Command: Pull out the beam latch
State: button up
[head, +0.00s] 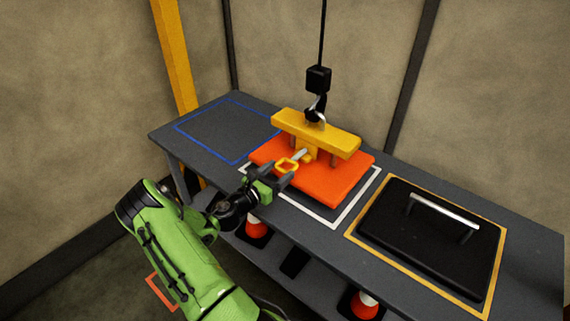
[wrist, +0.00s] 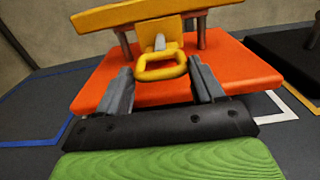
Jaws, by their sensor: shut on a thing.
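The beam latch (head: 287,165) is a yellow ring handle on a grey rod, below the front side of the yellow beam (head: 315,133). The ring also shows in the wrist view (wrist: 161,66). The beam stands on grey posts over an orange panel (head: 325,182) and hangs from a dark hook (head: 317,104). My gripper (head: 279,176) is at the ring, its two grey fingers either side of it in the wrist view (wrist: 162,82). It is shut on the ring. The rod still enters the yellow block under the beam.
A black panel with a silver handle (head: 444,211) lies in a yellow outline to the right. A blue-outlined area (head: 222,128) at the left of the table is empty. Orange and white cones (head: 256,229) stand on the shelf below. A cable rises from the hook.

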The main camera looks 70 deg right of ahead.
jog(key=shift+w+a+f, duration=0.1)
jog(key=shift+w+a, duration=0.35)
jog(key=shift+a, duration=0.1)
jog(key=o, duration=1.2)
jog(key=shift+o, duration=0.3)
jog(key=shift+w+a, duration=0.1)
jog(key=shift+a, duration=0.05)
jog(key=shift+a, duration=0.1)
jog(key=p+v, duration=0.2)
jog(key=v, duration=1.3)
jog(key=shift+a+p, duration=0.35)
